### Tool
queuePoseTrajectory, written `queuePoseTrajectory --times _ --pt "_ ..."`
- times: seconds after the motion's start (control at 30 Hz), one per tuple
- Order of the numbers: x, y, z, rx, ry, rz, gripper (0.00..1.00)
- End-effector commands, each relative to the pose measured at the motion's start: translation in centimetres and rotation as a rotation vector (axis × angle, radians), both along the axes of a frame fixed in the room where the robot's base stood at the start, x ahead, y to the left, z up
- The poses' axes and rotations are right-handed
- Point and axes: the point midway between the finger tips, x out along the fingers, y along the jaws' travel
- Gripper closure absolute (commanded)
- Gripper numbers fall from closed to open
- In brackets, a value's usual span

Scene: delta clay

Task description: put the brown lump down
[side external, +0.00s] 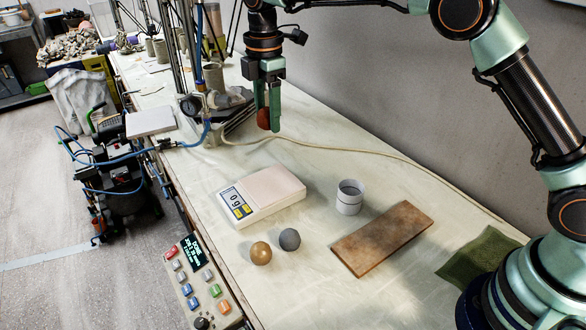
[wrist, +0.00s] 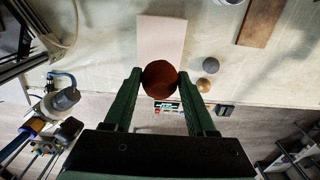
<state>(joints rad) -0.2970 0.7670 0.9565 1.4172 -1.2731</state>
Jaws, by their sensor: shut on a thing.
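The brown lump (wrist: 160,82) is a round, reddish-brown ball. In the wrist view it sits between the two green fingers of my gripper (wrist: 159,86), which are shut on it. In the side view the lump (side external: 264,119) shows at the fingertips of my gripper (side external: 268,112), partly hidden by a finger. My gripper points down above the far part of the table, behind the scale, and holds the lump clear of the scale.
A white scale (side external: 268,192) reads 0 g; its pan is bare. A tan ball (side external: 261,253) and a grey ball (side external: 290,239) lie in front of it. A white ring-shaped cup (side external: 349,197), a brown board (side external: 383,237) and a green cloth (side external: 478,256) are to the right. A pale hose crosses the table.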

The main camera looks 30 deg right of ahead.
Motion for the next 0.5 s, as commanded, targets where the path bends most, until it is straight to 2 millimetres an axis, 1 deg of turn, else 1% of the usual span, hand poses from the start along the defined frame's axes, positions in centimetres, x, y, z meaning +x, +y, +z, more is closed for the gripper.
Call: queuePoseTrajectory --times 0.03,0.1,0.2,0.37,0.5 --pt "0.1 0.0 1.1 0.001 -0.005 0.0 1.0" --pt "0.1 0.0 2.3 0.001 -0.003 0.0 1.0" --pt "0.1 0.0 3.5 0.001 -0.002 0.0 1.0" --pt "-0.3 -0.1 4.4 0.0 0.001 0.0 1.0" --pt "-1.3 -0.5 4.7 0.0 0.0 0.0 1.0"
